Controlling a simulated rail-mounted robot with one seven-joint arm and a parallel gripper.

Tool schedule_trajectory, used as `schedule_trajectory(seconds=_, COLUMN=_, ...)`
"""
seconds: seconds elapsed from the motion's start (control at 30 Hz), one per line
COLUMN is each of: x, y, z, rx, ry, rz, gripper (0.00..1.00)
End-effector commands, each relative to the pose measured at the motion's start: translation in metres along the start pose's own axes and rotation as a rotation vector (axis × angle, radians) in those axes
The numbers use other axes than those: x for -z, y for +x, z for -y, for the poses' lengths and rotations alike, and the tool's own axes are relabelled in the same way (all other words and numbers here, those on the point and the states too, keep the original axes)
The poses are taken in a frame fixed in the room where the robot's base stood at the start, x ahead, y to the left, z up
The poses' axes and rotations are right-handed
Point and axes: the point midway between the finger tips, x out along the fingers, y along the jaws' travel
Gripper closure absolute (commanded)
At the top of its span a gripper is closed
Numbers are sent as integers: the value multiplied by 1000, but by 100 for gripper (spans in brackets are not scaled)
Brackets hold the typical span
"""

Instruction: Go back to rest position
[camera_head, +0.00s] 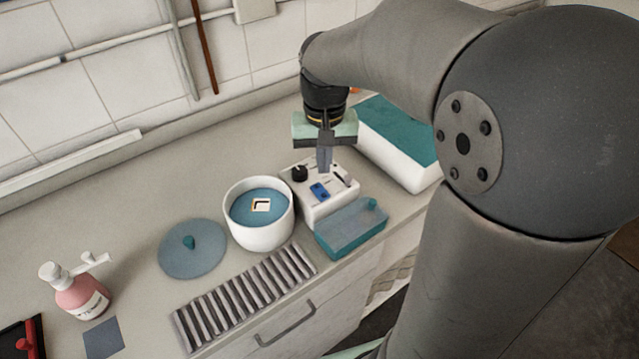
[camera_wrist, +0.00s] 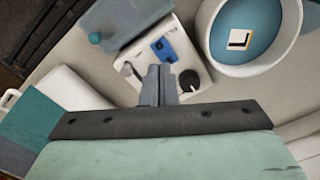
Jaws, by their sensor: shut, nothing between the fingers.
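My gripper (camera_head: 325,158) points down over the white control box (camera_head: 318,208), with its fingers together and nothing between them. In the wrist view my gripper (camera_wrist: 159,84) shows its two grey fingers side by side in front of the white box (camera_wrist: 186,90). The box carries a black knob (camera_head: 299,173), a blue part (camera_head: 319,191) and a dark lever (camera_head: 341,180). I cannot tell whether the fingertips touch the box.
A white pot (camera_head: 260,238) with blue contents stands left of the box, its round lid (camera_head: 192,248) farther left. A blue-green box (camera_head: 350,236) stands in front. A white bin (camera_head: 398,155) is right. A ribbed rack (camera_head: 244,294) and pink bottle (camera_head: 82,295) are nearer the left.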

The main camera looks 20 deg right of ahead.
Motion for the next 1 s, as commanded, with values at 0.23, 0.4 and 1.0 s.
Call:
schedule_trajectory(seconds=0.23, x=0, y=0, z=0, rx=0, ry=0, rz=0, gripper=100)
schedule_trajectory(seconds=0.4, x=0, y=1, z=0, rx=0, ry=0, rz=0, gripper=100)
schedule_trajectory(seconds=1.0, x=-161, y=53, z=-28, rx=7, ry=-192, rz=-50, gripper=100)
